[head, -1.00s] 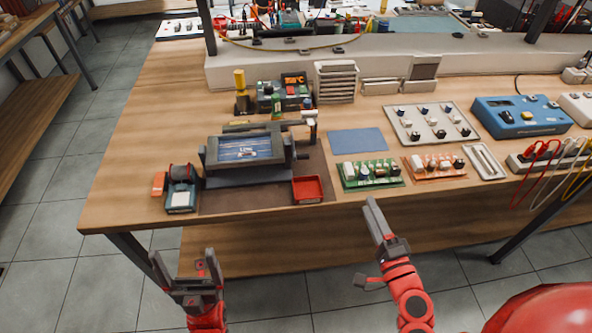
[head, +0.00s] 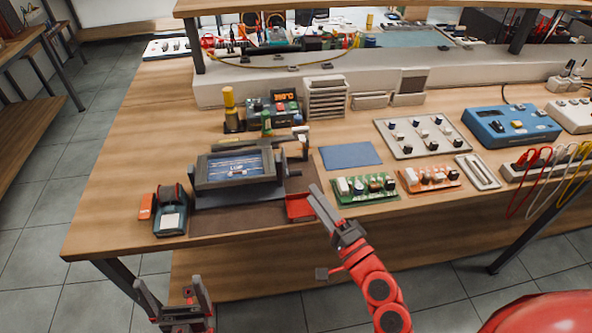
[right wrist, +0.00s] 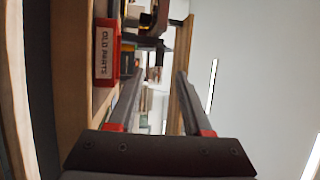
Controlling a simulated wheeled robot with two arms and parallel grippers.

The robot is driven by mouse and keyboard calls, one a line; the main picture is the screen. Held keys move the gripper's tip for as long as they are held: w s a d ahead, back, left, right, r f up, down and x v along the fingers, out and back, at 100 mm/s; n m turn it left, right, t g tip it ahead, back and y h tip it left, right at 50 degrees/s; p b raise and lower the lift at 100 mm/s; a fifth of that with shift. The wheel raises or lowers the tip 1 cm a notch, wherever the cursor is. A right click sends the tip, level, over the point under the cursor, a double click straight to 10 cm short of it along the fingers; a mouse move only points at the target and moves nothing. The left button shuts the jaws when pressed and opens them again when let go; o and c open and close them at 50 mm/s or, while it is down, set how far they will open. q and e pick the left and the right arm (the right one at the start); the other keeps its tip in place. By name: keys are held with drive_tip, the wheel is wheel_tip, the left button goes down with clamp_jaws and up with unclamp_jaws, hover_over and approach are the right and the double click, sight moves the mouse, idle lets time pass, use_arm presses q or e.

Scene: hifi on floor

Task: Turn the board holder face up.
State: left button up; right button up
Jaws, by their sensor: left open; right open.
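The board holder (head: 240,168) is a dark frame on a stand, on the wooden bench left of centre. A blue board with white print shows in its frame, and the frame leans back slightly. A dark crank part (head: 292,163) sits at its right side. My right gripper (head: 322,204) is open and empty near the bench's front edge, below and right of the holder, apart from it. Its fingers also show spread in the right wrist view (right wrist: 158,90). My left gripper (head: 170,296) is open and empty in front of the bench, at the bottom of the head view.
A red parts tray (head: 300,206) lies close to my right gripper. A small dark device (head: 171,215) stands left of the holder. Green (head: 365,188) and orange (head: 432,179) boards lie to the right. A yellow-topped bottle (head: 230,105) and small instrument stand behind the holder.

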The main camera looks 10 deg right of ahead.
sight(296, 172)
drive_tip(key=p+x, duration=0.2)
drive_tip(key=x, duration=0.6)
drive_tip(key=shift+w+a, duration=0.15)
drive_tip(key=shift+w, duration=0.2)
drive_tip(key=shift+c, duration=0.3)
drive_tip(key=c, duration=0.7)
clamp_jaws()
